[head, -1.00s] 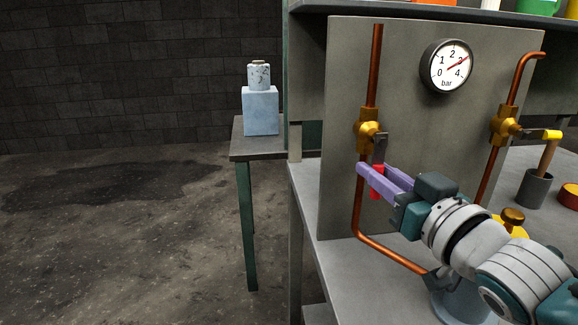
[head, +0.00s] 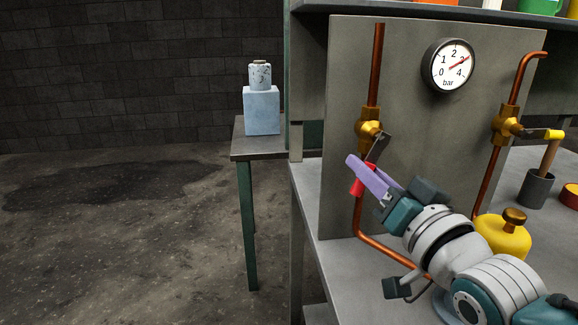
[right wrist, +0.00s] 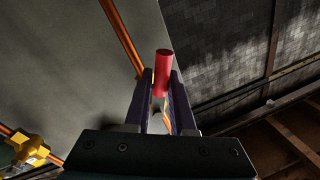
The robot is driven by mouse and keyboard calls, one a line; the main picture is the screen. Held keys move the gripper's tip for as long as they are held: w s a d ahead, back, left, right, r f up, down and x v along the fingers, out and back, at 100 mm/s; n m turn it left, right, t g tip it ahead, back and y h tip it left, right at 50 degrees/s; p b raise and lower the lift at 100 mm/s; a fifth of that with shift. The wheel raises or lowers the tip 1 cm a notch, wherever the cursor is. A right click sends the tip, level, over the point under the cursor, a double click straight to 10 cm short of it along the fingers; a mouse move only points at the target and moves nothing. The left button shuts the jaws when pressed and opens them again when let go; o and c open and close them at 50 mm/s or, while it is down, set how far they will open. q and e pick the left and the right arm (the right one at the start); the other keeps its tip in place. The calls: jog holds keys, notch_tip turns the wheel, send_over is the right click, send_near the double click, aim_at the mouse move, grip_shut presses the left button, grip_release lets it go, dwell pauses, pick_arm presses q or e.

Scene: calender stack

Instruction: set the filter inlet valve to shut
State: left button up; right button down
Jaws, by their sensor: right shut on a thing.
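The left brass valve (head: 368,134) sits on a vertical copper pipe on the grey panel. Its grey lever (head: 378,147) slants down and left to a red grip (head: 357,187). My right gripper (head: 362,170) has its purple fingers closed around the red grip, which partly hides it. In the right wrist view the red grip (right wrist: 163,68) stands between the two fingers. A second brass valve (head: 505,125) on the right pipe has a yellow-ended lever (head: 545,134) pointing right. I see no label saying which valve is the filter inlet. My left gripper is not in view.
A pressure gauge (head: 449,65) is on the panel (head: 425,120). A yellow canister (head: 502,236) stands on the bench close to my right arm, and a dark cup (head: 536,188) stands farther right. Open floor lies left of the bench.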

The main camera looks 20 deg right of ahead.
jog(key=m, duration=0.1)
jog(key=a+m, duration=0.1)
jog(key=m, duration=0.1)
jog(key=shift+w+r+h, duration=0.15)
jog(key=shift+r+h, duration=0.15)
jog(key=shift+r, duration=0.1)
jog(key=m, duration=0.2)
jog(key=a+r+m, duration=0.1)
jog(key=m, duration=0.1)
jog(key=shift+w+r+t+h, duration=0.1)
jog(key=shift+w+t+h, duration=0.05)
jog(key=shift+t+h, duration=0.25)
jog(key=shift+a+r+m+h+p, duration=0.15)
jog(key=shift+r+m+h, duration=0.3)
jog(key=shift+m, duration=0.9)
jog(key=shift+a+r+m+h+p, duration=0.1)
jog(key=shift+r+m+h, duration=0.35)
jog(key=shift+m, duration=0.95)
jog(key=shift+a+r+m+h+p, duration=0.15)
jog(key=shift+r+m+h, duration=0.3)
jog(key=shift+m, duration=0.9)
jog(key=shift+r, duration=0.1)
jog(key=c, duration=0.8)
grip_release()
jog(key=shift+f, duration=0.2)
jog(key=b+v, duration=0.1)
jog(key=v, duration=0.9)
jog(key=shift+r, duration=0.1)
